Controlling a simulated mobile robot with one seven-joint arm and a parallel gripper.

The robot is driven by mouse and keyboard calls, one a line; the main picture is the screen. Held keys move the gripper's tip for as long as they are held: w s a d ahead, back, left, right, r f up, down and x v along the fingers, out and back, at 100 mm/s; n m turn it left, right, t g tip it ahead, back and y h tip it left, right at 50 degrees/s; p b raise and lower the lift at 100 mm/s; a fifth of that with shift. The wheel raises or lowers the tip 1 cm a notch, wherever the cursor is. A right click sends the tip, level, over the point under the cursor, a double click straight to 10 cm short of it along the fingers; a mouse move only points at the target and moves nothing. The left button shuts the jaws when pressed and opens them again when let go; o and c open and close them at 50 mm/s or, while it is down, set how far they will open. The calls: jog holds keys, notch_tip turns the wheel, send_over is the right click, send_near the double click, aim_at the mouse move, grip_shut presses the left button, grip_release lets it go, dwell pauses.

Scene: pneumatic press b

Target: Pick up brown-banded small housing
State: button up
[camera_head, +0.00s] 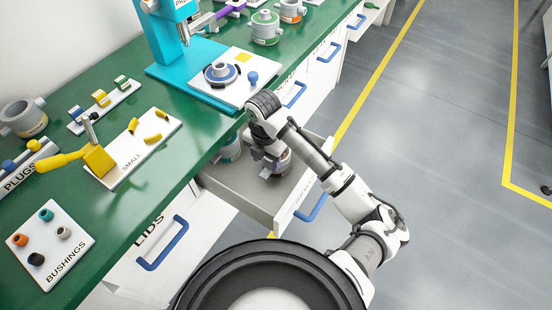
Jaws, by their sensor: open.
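An open grey drawer (228,182) under the bench holds grey housings. One housing (284,165) at the drawer's right side shows a brownish band and is partly hidden by my gripper. Another housing (230,150), with a teal-looking band, sits at the drawer's back left, partly under the bench edge. My gripper (270,155) points down into the drawer, right over the brownish-banded housing. Its jaws are open, but the fingertips are small and hard to make out. I cannot tell whether they touch the housing.
The drawer front (290,195) stands out into the aisle. Above it, the green bench (195,140) carries a teal press (180,60), a white plate (228,92), a "SMALL" board (130,160) and a "BUSHINGS" board (50,250). The grey floor (420,130) at right is clear.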

aim_at(266, 172)
jog(key=shift+w+a+f+p, duration=0.1)
jog(key=shift+f+p, duration=0.85)
jog(key=shift+f, duration=1.9)
grip_shut()
